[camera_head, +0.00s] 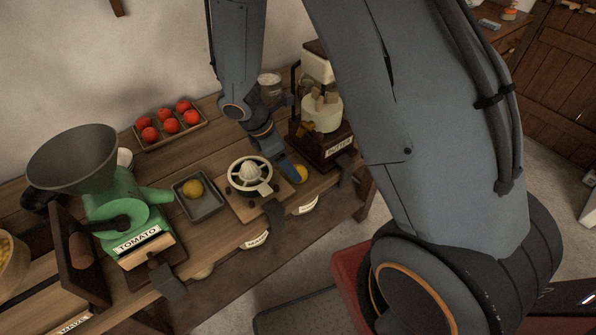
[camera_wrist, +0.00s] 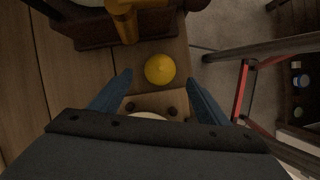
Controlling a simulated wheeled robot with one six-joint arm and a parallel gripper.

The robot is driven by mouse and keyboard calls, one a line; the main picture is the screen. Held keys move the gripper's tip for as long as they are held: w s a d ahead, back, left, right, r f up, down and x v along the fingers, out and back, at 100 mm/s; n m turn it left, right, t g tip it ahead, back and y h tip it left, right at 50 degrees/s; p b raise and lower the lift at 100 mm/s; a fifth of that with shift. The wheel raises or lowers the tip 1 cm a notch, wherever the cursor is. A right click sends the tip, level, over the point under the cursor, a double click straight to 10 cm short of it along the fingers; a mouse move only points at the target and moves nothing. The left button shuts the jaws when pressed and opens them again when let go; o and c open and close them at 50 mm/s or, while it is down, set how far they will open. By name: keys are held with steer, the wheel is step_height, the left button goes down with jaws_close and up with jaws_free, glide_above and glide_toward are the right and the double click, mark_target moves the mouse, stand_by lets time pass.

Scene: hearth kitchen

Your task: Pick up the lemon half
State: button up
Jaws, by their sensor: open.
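A yellow lemon half (camera_wrist: 160,69) sits on the wooden bench, dome up, in the wrist view. In the head view it shows (camera_head: 301,174) just right of the citrus press, partly hidden by my gripper (camera_head: 287,165). In the wrist view my gripper (camera_wrist: 160,78) is open, with its two blue fingers apart on either side of the lemon half, and the lemon half lies around the line between their tips. I cannot tell the height of the tips above the bench. A second yellow lemon piece (camera_head: 193,188) lies in a grey tray (camera_head: 212,209).
The citrus press (camera_head: 249,174) with a white reamer stands left of my gripper. A dark wooden butter churn (camera_head: 325,145) with a brass part (camera_wrist: 124,20) stands close behind the lemon half. A green tomato mill (camera_head: 125,205) and a tomato crate (camera_head: 172,138) are further left.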

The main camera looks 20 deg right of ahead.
mark_target(302, 171)
steer(key=shift+p+x, duration=0.55)
steer(key=shift+x, duration=1.55)
steer(key=shift+d, duration=0.1)
steer(key=shift+c, duration=0.6)
steer(key=c, duration=1.1)
